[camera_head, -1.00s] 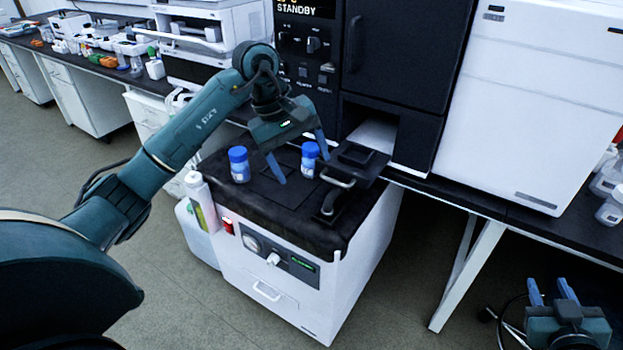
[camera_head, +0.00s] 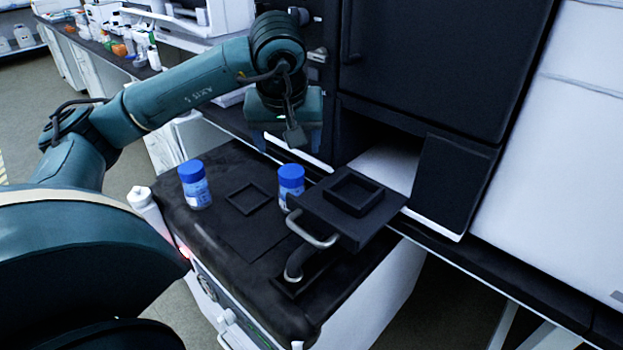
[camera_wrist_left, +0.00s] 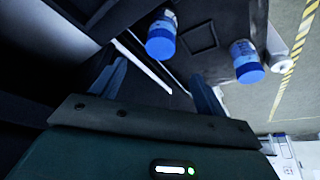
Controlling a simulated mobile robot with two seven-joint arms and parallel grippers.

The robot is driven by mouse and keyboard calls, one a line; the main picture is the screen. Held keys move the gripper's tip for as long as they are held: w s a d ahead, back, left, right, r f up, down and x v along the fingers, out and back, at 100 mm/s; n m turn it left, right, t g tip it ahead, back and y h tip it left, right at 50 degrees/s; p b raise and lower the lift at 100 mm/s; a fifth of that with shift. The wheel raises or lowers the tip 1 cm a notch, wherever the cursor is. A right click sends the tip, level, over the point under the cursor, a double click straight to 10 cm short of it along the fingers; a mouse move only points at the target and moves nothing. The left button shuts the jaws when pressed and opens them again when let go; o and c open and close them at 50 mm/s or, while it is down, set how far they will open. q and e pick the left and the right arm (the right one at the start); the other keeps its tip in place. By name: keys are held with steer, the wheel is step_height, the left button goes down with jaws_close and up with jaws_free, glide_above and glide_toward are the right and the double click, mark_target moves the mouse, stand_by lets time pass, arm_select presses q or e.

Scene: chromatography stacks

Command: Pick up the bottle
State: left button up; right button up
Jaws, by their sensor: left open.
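Two blue-capped bottles stand upright on a black-topped cabinet (camera_head: 245,235). One bottle (camera_head: 195,188) is at the left. The other bottle (camera_head: 291,187) is beside the black stand and partly hidden by it. In the left wrist view, the stand-side bottle (camera_wrist_left: 161,36) is above and between the fingers, and the other bottle (camera_wrist_left: 246,62) is to the right. My left gripper (camera_head: 287,140) is open and empty, beyond and above the stand-side bottle, touching neither. Its spread fingers show in the left wrist view (camera_wrist_left: 155,85). My right gripper is out of view.
A black stand with a square-framed plate (camera_head: 375,222) and a metal handle (camera_head: 312,230) sits right of the bottles. A square frame (camera_head: 248,198) lies between them. A tall dark machine (camera_head: 440,70) rises behind. A white bottle (camera_head: 150,212) stands at the cabinet's left.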

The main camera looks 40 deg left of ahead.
mark_target(291, 173)
arm_select(q)
steer(key=b+x, duration=0.1)
steer(key=x, duration=0.6)
steer(key=shift+s+f+b, duration=0.1)
steer(key=shift+f+b, duration=0.15)
steer(key=shift+b, duration=0.15)
steer(key=b+x, duration=0.1)
steer(key=x, duration=0.4)
steer(key=shift+s+d, duration=0.1)
steer(key=shift+d, duration=0.05)
steer(key=shift+f, duration=0.35)
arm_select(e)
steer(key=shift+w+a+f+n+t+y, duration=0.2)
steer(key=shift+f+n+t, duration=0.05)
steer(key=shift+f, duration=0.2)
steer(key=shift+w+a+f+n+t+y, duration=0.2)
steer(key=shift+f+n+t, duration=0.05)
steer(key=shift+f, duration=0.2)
